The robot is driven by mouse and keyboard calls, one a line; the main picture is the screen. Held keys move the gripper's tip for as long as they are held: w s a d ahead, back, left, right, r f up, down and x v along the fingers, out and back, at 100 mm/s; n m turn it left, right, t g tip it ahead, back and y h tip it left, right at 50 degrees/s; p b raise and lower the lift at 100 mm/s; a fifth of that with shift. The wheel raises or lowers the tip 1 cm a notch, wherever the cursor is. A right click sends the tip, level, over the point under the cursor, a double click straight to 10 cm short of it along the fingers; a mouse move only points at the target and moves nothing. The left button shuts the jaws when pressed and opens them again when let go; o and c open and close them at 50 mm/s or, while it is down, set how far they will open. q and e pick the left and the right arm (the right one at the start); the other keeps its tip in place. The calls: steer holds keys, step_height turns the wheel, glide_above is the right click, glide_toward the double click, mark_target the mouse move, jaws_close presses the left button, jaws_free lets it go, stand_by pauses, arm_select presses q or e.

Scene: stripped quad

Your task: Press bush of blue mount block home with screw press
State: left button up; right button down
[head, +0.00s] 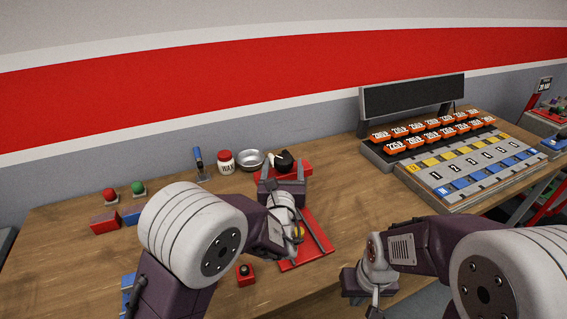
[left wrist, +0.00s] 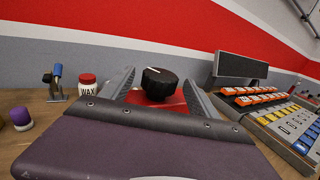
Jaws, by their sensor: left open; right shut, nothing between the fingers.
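The screw press has a red body (head: 304,172) and a black knob (head: 285,159) with a pale pointer mark. My left gripper (head: 284,167) is open, one finger on either side of the knob. In the left wrist view the knob (left wrist: 161,82) stands between the two fingers, apparently clear of both. The bed under the press is mostly hidden by my left arm. A blue block (head: 132,214) lies at the left, and another blue piece (head: 128,284) is partly hidden at the front left. I cannot tell which is the mount block. My right gripper (head: 368,291) is shut and empty near the front edge.
A wax jar (head: 225,161), metal bowl (head: 250,159) and blue-handled tool (head: 199,163) stand behind. Red (head: 110,194) and green (head: 138,188) buttons and a red block (head: 104,222) are left. A small red piece (head: 245,274) lies in front. A numbered rack (head: 455,196) fills the right.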

arm_select(q)
steer(key=s+b, duration=0.1)
steer(key=s, duration=0.5)
steer(key=shift+s+a, duration=0.15)
steer(key=shift+s, duration=0.1)
